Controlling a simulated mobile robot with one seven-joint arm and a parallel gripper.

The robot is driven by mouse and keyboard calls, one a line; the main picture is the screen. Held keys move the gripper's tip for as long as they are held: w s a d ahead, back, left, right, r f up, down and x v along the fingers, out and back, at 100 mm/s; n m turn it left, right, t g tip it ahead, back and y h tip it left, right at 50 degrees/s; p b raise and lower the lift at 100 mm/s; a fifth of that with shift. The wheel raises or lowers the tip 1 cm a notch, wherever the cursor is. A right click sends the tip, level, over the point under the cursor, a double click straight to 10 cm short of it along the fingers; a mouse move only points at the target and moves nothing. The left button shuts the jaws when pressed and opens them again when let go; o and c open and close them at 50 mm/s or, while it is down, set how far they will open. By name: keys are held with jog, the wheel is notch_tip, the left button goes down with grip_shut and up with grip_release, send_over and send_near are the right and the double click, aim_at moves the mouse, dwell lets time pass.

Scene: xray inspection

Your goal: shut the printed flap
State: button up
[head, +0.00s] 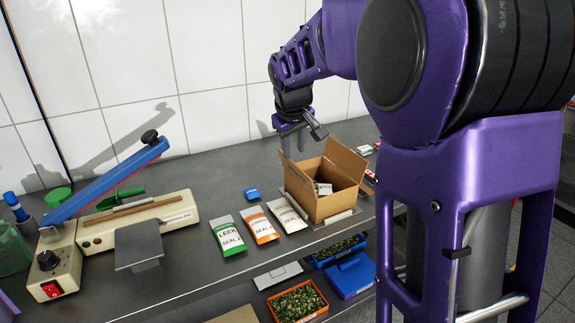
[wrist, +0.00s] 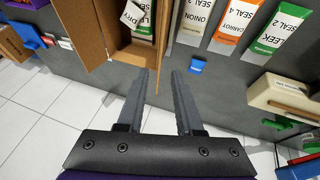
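An open brown cardboard box (head: 315,205) stands on the grey bench, with a white packet marked in dark print inside. One flap (head: 345,159) stands up at its back right; another flap (head: 298,178) stands along its left side. I cannot make out print on either flap. My gripper (head: 293,142) is just above the left flap, fingers pointing down. In the wrist view the box (wrist: 125,50) is at the top, and my gripper (wrist: 160,78) is open. A thin flap edge (wrist: 160,65) reaches between the two fingers; I cannot tell whether it touches them.
Seed packets, green (head: 230,236), orange (head: 260,226) and white (head: 288,216), lie left of the box with a small blue block (head: 252,194). A heat sealer (head: 140,220) stands further left. Blue (head: 350,275) and orange (head: 298,302) trays sit at the front.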

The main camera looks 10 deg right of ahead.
aim_at(294, 164)
jog(key=b+x, duration=0.1)
jog(key=x, duration=0.8)
jog(key=shift+a, duration=0.1)
grip_shut()
dwell(1.1)
